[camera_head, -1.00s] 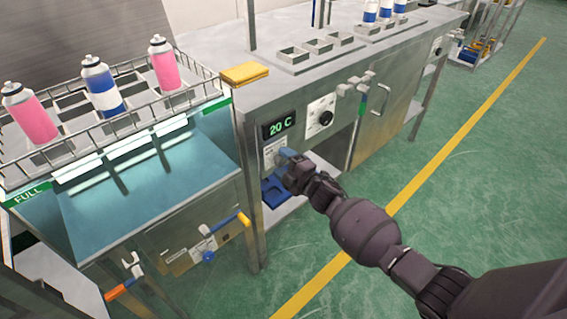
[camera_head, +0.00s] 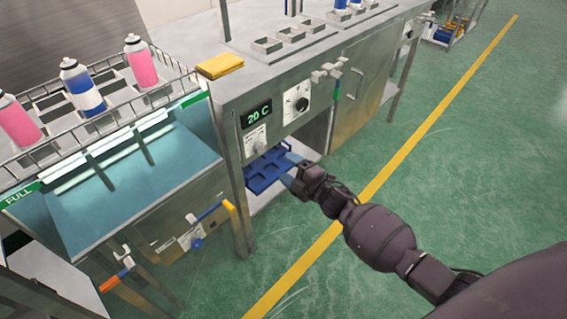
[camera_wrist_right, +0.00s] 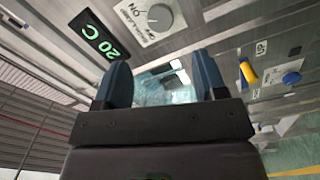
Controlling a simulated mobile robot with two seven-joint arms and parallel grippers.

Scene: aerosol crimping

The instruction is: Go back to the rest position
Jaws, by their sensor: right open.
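My right gripper (camera_head: 292,172) is in front of the metal bench's open compartment, just right of a blue tray (camera_head: 262,184) in the head view. In the right wrist view its two blue fingers (camera_wrist_right: 163,84) stand apart with nothing between them. I cannot tell from the head view how close the fingertips are to the tray. My left gripper is not in view.
The metal bench carries a "20 C" display (camera_head: 256,114), a dial (camera_head: 297,98) and a yellow cloth (camera_head: 220,65). A wire rack (camera_head: 128,126) with pink and blue-white cans stands at left. Valve handles (camera_head: 213,216) stick out below it. Green floor at right is open.

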